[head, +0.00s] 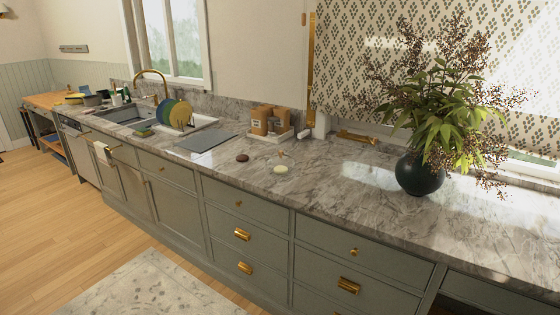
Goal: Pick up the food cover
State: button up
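I cannot make out a food cover for certain in the head view. Small dark and yellow items (75,98) and a dark pot-like item (92,100) sit at the far left end of the worktops, too small to identify. On the marble counter (330,190) lie a small brown round item (242,158) and a pale round item (280,169). My gripper is not in view.
A dark vase with a leafy plant (419,175) stands at right. A tray with brown containers (268,123), a grey board (207,141), colored plates in a rack (176,112) and a sink (125,115) line the counter. The wooden floor (60,215) is open beside a pale rug (150,287).

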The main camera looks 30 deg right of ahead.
aim_at(281, 166)
jog(key=u, duration=0.2)
jog(key=i, duration=1.15)
jog(key=u, duration=0.4)
